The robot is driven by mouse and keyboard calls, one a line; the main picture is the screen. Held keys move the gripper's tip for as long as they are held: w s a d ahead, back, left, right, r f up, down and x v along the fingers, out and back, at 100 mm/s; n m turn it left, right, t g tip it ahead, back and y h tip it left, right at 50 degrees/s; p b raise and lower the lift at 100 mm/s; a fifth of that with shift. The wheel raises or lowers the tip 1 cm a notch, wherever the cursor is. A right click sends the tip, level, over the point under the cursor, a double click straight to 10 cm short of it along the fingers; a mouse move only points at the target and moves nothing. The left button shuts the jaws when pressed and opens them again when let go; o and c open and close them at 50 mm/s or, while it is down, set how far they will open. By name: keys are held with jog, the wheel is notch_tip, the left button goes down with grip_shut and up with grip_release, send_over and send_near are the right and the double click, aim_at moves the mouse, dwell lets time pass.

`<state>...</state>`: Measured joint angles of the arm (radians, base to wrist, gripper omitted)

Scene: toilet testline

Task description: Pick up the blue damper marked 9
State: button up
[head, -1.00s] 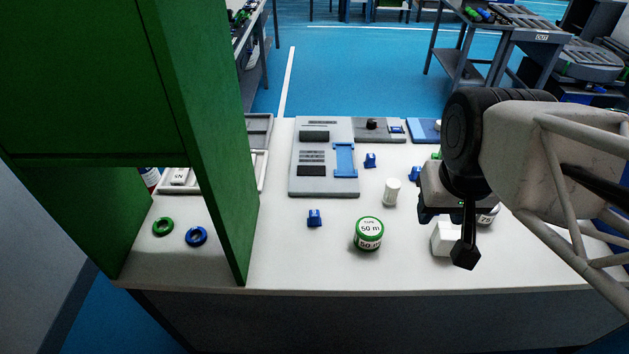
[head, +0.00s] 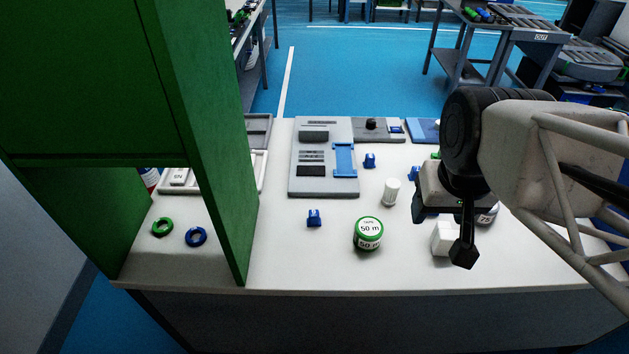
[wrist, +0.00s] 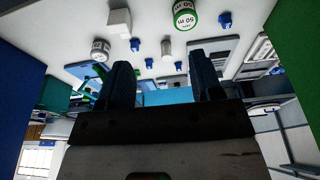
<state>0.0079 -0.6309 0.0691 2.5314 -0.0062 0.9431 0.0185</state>
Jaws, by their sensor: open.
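Several small blue dampers stand on the white table. In the head view one (head: 314,218) is near the front middle, one (head: 369,160) is right of the grey panel, and one (head: 413,174) is partly hidden by my arm. No number is readable on any, so I cannot tell which is marked 9. In the wrist view blue dampers show at the top right (wrist: 225,20) and left of centre (wrist: 136,45). My gripper (wrist: 160,62) is open and empty, its two dark fingers apart. It is above the table's right side, apart from the dampers.
A green-lidded tape roll (head: 368,234), a white cylinder (head: 391,192) and a white box (head: 443,239) stand nearby. A green (head: 162,227) and a blue ring (head: 196,236) lie left, beyond a tall green panel (head: 206,130).

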jog(key=w+a+f+m+g+y, duration=0.5)
jog(key=w+a+f+m+y, duration=0.3)
jog(key=w+a+f, duration=0.45)
jog(key=m+t+y, duration=0.1)
jog(key=m+y, duration=0.4)
jog(key=m, duration=0.3)
send_over(314, 213)
jog(key=f, duration=0.6)
jog(key=s+f, duration=0.1)
jog(key=f, duration=0.1)
jog(key=shift+d+f, duration=0.4)
jog(key=shift+w+a+f+m+y, duration=0.2)
jog(key=shift+w+f+m+y, duration=0.15)
jog(key=shift+w+f, duration=0.2)
jog(key=shift+f, duration=1.9)
jog(key=shift+f, duration=0.1)
jog(key=shift+f, duration=1.5)
jog(key=shift+x, duration=1.45)
